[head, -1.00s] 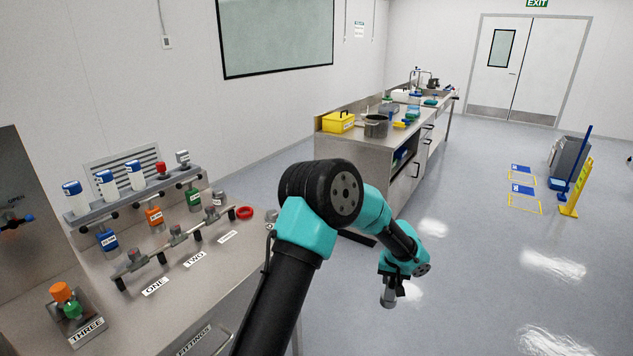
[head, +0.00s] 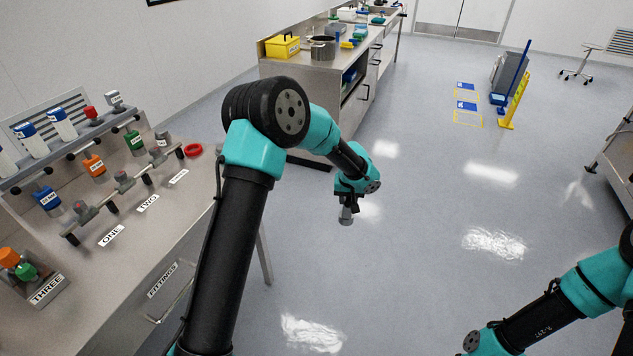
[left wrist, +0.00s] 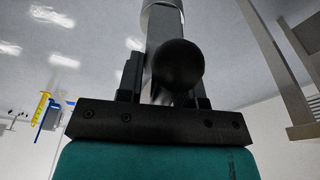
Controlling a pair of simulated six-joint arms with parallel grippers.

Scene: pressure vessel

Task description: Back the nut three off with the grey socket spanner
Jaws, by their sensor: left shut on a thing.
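My left gripper (head: 347,203) hangs over open floor, right of the fittings bench. It is shut on the grey socket spanner (left wrist: 160,12). In the left wrist view the spanner's black round knob (left wrist: 178,68) sits between the fingers, its grey end beyond. In the head view only a short grey tip shows. My right gripper is out of view.
The fittings bench (head: 110,268) holds a pipe with stations ONE and TWO, a rack of coloured pieces and a red ring (head: 193,150). A second bench (head: 310,85) stands behind. The middle floor is clear. A yellow sign (head: 514,100) stands far right.

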